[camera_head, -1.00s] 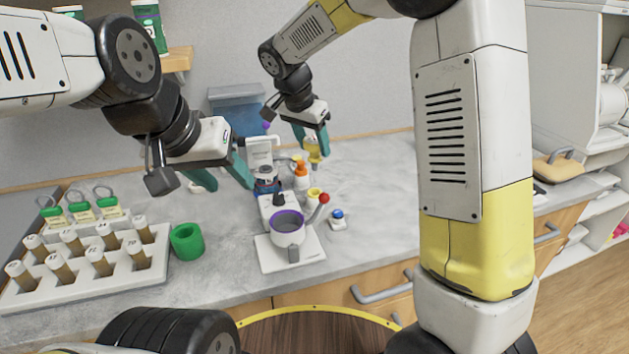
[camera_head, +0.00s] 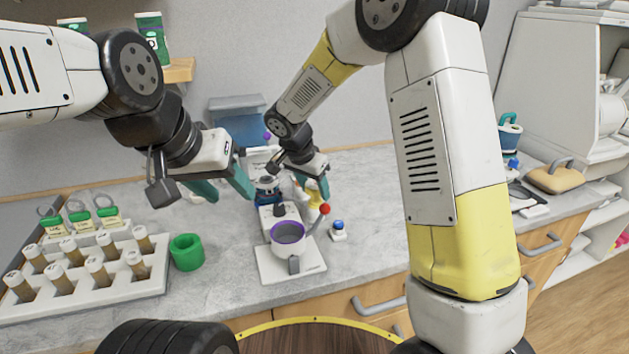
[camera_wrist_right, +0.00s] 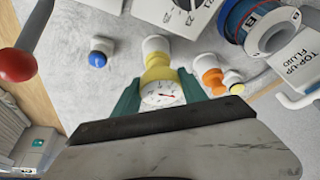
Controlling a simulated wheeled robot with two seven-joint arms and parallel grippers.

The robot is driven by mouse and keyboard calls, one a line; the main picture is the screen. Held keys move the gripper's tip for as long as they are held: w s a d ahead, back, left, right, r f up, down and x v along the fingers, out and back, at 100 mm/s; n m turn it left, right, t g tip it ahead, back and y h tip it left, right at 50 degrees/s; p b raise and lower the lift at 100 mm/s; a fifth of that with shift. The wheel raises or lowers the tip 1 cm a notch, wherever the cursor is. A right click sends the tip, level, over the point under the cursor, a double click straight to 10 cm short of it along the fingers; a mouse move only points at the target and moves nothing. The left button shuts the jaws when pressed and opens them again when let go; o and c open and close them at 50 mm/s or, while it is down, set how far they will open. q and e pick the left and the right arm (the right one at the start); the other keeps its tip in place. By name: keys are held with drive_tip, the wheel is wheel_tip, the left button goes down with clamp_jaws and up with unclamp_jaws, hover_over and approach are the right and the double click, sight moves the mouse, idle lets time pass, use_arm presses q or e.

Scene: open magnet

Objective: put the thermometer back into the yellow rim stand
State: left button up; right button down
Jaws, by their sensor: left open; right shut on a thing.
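The thermometer has a round white dial face (camera_wrist_right: 161,95) and a yellow body, seen in the right wrist view. My right gripper (camera_wrist_right: 160,98) is shut on it, one teal finger on each side. The yellow rim stand (camera_wrist_right: 156,45) shows its white part just beyond the thermometer, in line with it. The thermometer hides most of the rim, so I cannot tell whether it is inside or just above. In the head view my right gripper (camera_head: 312,184) is low over the stand, behind the grey mug. My left gripper (camera_head: 222,188) is open and empty, above the counter to the left.
An orange container (camera_wrist_right: 210,78) stands close beside the stand. A green cup (camera_head: 187,252) and tube rack (camera_head: 120,293) are left.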

drive_tip(key=c, duration=0.6)
unclamp_jaws()
drive_tip(key=v, duration=1.2)
drive_tip(key=s+d+r+n+y, duration=0.1)
drive_tip(key=s+d+r+n, duration=0.1)
drive_tip(key=s+d, duration=0.3)
drive_tip(key=s+d+r+n+t+y, duration=0.1)
drive_tip(key=s+d+n+y, duration=0.1)
drive_tip(key=s+d, duration=0.4)
drive_tip(key=s+d+r+n+t+y, duration=0.1)
drive_tip(key=s+d+r+n+y, duration=0.1)
drive_tip(key=s+d, duration=0.4)
drive_tip(key=shift+s+d+r+n, duration=0.1)
drive_tip(key=shift+s+n, duration=0.2)
drive_tip(key=shift+s, duration=0.6)
drive_tip(key=shift+s+r+n, duration=0.15)
drive_tip(key=shift+s+n, duration=0.15)
drive_tip(key=shift+s, duration=0.6)
drive_tip(key=shift+s+r+n, duration=0.1)
drive_tip(key=shift+s+n, duration=0.2)
drive_tip(key=shift+s, duration=0.55)
